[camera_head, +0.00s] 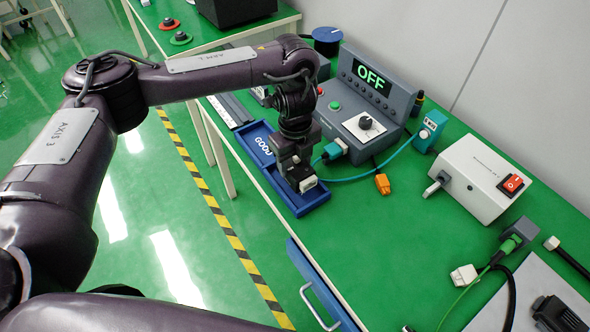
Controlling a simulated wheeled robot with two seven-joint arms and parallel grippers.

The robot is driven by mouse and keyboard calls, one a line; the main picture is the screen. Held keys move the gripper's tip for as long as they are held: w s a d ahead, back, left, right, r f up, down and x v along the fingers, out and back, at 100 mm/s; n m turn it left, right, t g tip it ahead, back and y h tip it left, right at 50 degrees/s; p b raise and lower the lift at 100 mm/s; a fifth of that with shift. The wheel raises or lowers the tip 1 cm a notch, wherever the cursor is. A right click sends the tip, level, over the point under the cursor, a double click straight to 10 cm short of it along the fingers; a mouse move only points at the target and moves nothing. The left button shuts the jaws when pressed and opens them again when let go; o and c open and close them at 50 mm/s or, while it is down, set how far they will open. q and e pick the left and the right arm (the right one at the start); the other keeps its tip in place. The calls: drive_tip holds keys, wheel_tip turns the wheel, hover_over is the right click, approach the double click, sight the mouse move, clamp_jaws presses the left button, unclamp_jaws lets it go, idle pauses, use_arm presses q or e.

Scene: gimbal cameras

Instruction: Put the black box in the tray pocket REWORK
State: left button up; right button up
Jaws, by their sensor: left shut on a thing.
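The blue tray (259,158) lies along the left edge of the green table. Its far pocket bears the word GOOD; I cannot read a REWORK label, as my arm and gripper cover part of the tray. My left gripper (302,181) points down over the near end of the tray and is shut on a small dark thing, taken as the black box, mostly hidden by the fingers. A pale patch shows at the fingertips. I cannot tell whether the box touches the tray floor. My right gripper is out of view.
A white box with a red switch (487,178) stands further right. Loose plugs and a black device (559,314) lie at lower right.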

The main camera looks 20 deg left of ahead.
sight(295, 164)
use_arm(q)
drive_tip(key=shift+f, duration=1.6)
drive_tip(key=shift+b, duration=0.3)
drive_tip(key=shift+f, duration=0.1)
drive_tip(key=o, duration=1)
drive_tip(key=shift+o, duration=0.2)
drive_tip(key=shift+r, duration=0.45)
wheel_tip(295, 164, up, 11)
drive_tip(key=shift+r+p, duration=0.2)
drive_tip(key=shift+p, duration=0.8)
